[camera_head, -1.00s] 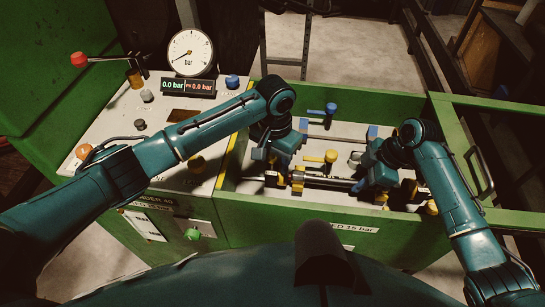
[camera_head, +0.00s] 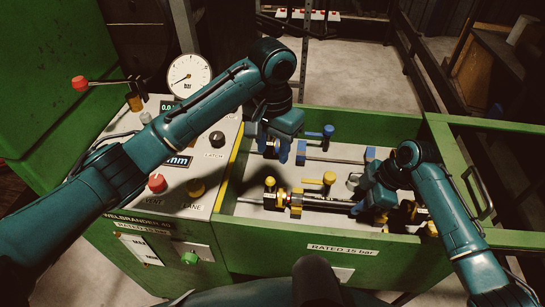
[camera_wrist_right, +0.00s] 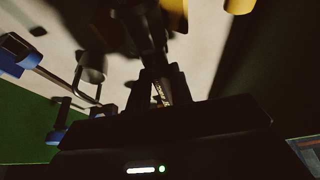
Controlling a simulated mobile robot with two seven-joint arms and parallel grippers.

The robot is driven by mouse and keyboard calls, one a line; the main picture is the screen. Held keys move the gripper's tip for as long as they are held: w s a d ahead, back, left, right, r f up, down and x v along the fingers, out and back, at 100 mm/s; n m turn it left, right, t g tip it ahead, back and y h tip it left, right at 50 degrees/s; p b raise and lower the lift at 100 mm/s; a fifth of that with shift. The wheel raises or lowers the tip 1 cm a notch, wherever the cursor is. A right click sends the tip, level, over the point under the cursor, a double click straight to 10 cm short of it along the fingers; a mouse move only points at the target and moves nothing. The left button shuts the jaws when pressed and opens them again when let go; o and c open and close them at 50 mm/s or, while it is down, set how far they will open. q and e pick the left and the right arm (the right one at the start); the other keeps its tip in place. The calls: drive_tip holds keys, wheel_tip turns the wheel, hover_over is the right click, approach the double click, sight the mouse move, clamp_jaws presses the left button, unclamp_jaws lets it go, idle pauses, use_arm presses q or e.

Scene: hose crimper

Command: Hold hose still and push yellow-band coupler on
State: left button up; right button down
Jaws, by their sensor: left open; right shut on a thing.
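A dark hose (camera_head: 328,204) lies level along the front lane of the tray. My right gripper (camera_head: 362,209) is shut on its right part; in the right wrist view the fingers (camera_wrist_right: 165,92) close around a dark, blurred length. At the hose's left end sits a coupler with a yellow band (camera_head: 282,198), between yellow clamp parts (camera_head: 296,202). It appears in line with the hose, but I cannot tell how far on it is. My left gripper (camera_head: 277,158) is open and empty, above and behind the coupler, near the blue-marked lane.
A blue-knobbed clamp (camera_head: 328,131) and blue-ended rod (camera_head: 335,161) lie behind. A yellow-knobbed clamp (camera_head: 329,178) stands beside the hose. Green tray walls (camera_head: 300,228) surround the lanes. The control panel (camera_head: 215,165) with knobs and gauge (camera_head: 188,77) is at left.

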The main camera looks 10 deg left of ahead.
idle(0.3)
drive_tip(key=c, duration=1.2)
unclamp_jaws()
drive_tip(key=shift+o, duration=0.2)
